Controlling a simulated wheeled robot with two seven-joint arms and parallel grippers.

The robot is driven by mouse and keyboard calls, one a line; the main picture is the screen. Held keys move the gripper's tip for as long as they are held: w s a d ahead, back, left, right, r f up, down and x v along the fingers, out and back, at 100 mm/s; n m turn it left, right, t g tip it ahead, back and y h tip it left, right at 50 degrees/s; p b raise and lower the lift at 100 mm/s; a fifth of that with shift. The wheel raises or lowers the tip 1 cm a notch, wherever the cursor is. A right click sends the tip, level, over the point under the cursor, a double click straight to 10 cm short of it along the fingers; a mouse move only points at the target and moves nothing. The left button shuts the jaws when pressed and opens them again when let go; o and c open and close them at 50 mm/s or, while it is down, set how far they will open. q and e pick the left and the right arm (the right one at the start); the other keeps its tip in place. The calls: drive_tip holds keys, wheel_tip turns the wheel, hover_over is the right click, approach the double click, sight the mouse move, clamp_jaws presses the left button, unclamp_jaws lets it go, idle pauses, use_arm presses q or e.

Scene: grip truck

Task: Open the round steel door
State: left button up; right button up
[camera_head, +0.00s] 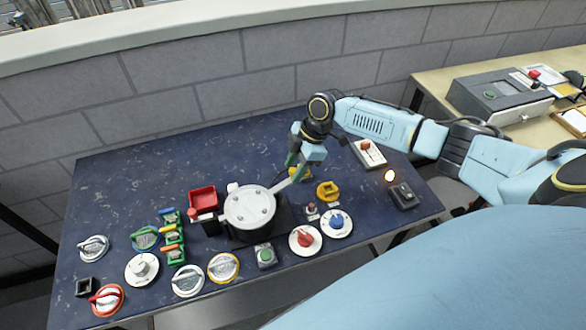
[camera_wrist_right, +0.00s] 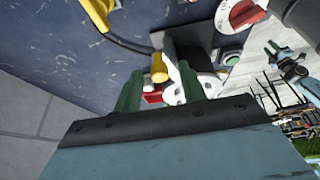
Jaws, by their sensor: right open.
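The round steel door (camera_head: 250,208) is a light grey disc with small bolts on its face, on a dark housing in the middle of the table in the head view. A pale bar-like handle (camera_head: 287,181) reaches from its right edge up toward my right gripper (camera_head: 297,167). The gripper is open, at the door's upper right. In the wrist view its two green fingers (camera_wrist_right: 160,84) stand apart, with white, red and yellow parts beyond them. I cannot tell whether a finger touches the handle. My left gripper is not in view.
The dark blue table (camera_head: 130,185) holds several dials and switches. A red box (camera_head: 203,198) stands left of the door, a yellow part (camera_head: 328,190) right of it, and a red dial (camera_head: 305,239) below right. A grey wall (camera_head: 200,80) runs behind. The table's upper left is clear.

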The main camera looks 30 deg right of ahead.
drive_tip(key=shift+w+a+f, duration=0.1)
drive_tip(key=shift+a+f, duration=0.15)
drive_tip(key=shift+f, duration=0.4)
clamp_jaws()
